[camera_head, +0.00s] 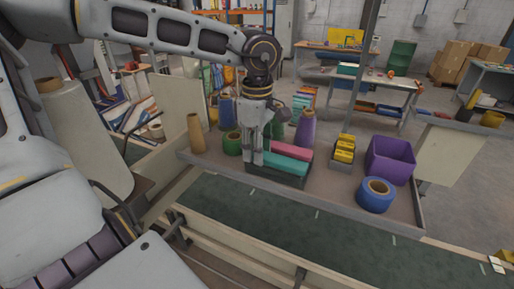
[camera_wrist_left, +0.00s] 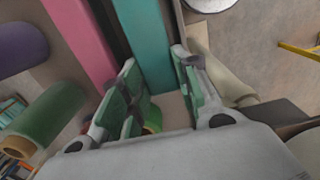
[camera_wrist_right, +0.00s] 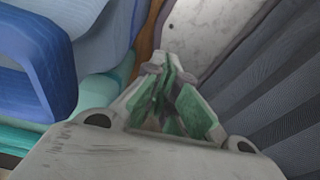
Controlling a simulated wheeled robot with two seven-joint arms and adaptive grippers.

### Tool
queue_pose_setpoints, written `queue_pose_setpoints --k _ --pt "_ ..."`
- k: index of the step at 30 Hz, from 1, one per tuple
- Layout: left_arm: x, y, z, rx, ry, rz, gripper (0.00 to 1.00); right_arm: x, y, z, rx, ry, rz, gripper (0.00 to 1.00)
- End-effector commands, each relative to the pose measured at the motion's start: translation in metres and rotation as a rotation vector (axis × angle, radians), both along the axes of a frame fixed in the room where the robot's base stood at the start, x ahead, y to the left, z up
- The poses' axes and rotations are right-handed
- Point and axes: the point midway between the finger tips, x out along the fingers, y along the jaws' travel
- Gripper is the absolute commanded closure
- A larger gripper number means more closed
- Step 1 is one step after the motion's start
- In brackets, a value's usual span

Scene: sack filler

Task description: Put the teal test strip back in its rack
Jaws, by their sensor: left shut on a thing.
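The teal test strip (camera_head: 284,164) lies lengthwise at the dark rack (camera_head: 277,180) on the grey table, parallel to a pink strip (camera_head: 292,151) behind it. My left gripper (camera_head: 254,158) points down at the strip's left end and is shut on it. In the left wrist view the teal strip (camera_wrist_left: 146,42) passes between the fingers, with the pink strip (camera_wrist_left: 82,40) to its left and a dark rack wall between them. I cannot tell whether the teal strip is fully seated. My right gripper (camera_wrist_right: 166,62) shows only in its wrist view, its fingertips together and nothing seen between them.
A tan cone (camera_head: 196,134) and green spool (camera_head: 232,144) stand left of the rack. A purple cone (camera_head: 305,130) stands behind it. Right are a tray of yellow boxes (camera_head: 344,150), a purple bin (camera_head: 390,160) and a blue roll (camera_head: 376,197). The table front between rack and roll is clear.

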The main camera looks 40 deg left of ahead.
Motion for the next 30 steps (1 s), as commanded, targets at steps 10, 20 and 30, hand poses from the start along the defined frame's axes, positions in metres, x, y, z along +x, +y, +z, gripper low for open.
queue_pose_setpoints --k 10,20,30 --pt "-0.0001 -0.0001 -0.0066 -0.003 0.001 0.000 0.92 -0.0001 0.0007 -0.0054 0.001 0.000 0.000 1.00" --pt "-0.0001 0.0000 -0.0067 -0.005 0.002 0.001 0.51 0.0000 0.0007 -0.0053 0.001 0.000 0.000 1.00" --pt "-0.0002 0.0000 -0.0069 -0.005 0.003 0.001 0.43 0.0002 -0.0004 -0.0054 0.000 0.000 0.000 1.00"
